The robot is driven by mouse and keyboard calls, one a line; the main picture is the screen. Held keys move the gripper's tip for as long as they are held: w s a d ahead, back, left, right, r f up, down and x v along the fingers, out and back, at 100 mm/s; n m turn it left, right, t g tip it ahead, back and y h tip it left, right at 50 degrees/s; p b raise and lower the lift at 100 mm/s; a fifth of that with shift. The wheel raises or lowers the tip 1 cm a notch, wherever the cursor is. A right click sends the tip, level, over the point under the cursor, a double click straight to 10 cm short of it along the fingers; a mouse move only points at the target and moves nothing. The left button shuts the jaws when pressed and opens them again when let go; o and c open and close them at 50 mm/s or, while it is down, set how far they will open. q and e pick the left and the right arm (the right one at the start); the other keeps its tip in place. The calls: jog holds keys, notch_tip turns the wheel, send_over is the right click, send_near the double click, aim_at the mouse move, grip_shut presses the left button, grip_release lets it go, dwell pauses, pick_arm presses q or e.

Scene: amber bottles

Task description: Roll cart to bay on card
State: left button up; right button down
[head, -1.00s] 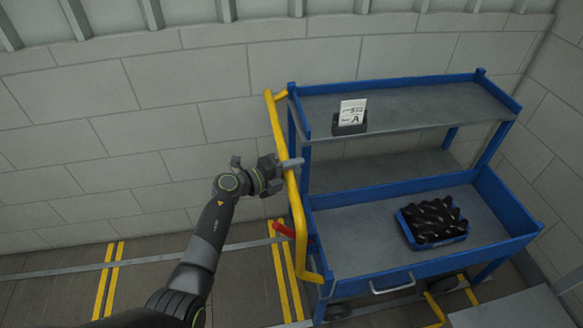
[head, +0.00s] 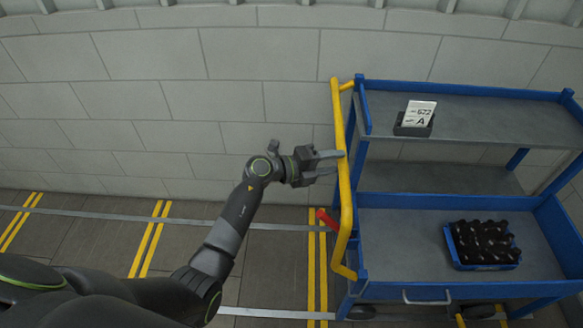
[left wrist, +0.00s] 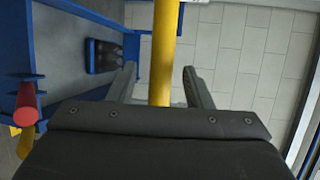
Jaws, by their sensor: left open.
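The blue cart (head: 460,295) with grey shelves stands at the right in the head view. Its yellow push handle (head: 346,200) rises at its left end, with a red lever (head: 327,219) low beside it. A white card (head: 419,113) with a large "A" stands in a dark holder on the top shelf; its upper line is hard to read. My left gripper (head: 337,162) is open at the left of the handle, fingertips close to it. In the left wrist view the yellow bar (left wrist: 164,45) shows between the open fingers; contact cannot be told. My right gripper is out of view.
A blue crate of dark bottles (head: 485,245) sits on the lower shelf. Yellow line pairs (head: 150,238) and a grey strip mark the floor. The floor left of the cart is clear. A block wall (head: 150,80) runs behind.

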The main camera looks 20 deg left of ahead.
pick_arm(q)
jog(key=b+v, duration=0.2)
jog(key=v, duration=1)
jog(key=shift+s, duration=0.1)
